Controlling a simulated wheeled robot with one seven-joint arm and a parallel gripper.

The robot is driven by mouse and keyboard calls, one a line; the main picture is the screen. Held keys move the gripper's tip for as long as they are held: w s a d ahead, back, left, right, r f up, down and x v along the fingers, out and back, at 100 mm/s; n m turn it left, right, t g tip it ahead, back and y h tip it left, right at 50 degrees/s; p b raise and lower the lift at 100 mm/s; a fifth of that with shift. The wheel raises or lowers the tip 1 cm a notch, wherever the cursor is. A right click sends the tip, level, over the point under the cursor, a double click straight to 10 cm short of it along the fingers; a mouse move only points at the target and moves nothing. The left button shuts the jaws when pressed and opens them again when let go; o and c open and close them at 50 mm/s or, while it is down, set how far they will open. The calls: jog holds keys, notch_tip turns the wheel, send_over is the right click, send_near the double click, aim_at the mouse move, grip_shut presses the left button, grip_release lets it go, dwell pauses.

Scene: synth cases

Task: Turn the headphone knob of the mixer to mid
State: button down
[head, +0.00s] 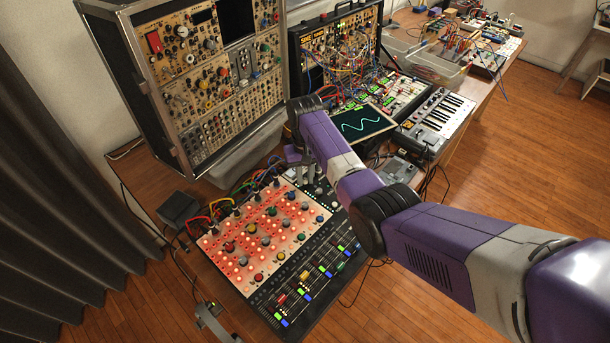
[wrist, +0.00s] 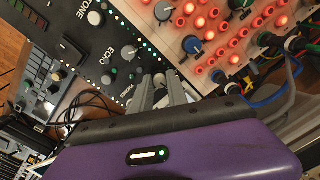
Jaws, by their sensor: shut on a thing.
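The mixer (head: 262,297) lies on the table, with a red-lit panel of coloured knobs, a black section and rows of faders. In the wrist view its black section (wrist: 112,45) and lit panel (wrist: 228,62) show from close by. My gripper (head: 300,178) is down at the mixer's far edge; its fingers (wrist: 160,80) are closed together over the black section. They are shut on a small knob beside partly readable lettering that looks like "PHONES", which I take as the headphone knob. The fingers hide the knob, so its pointer cannot be read.
Patch cables (head: 228,196) plug in along the mixer's far left edge, close to my gripper. A screen with a green wave (head: 362,123) and a small keyboard (head: 438,120) stand to the right. A tall synth case (head: 190,85) stands behind.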

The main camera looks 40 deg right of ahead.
aim_at(305, 180)
jog(key=shift+w+m, duration=0.1)
jog(key=shift+m, duration=0.5)
jog(key=shift+r, duration=0.1)
jog(key=c, duration=1.3)
grip_release()
jog(key=shift+r, duration=3.85)
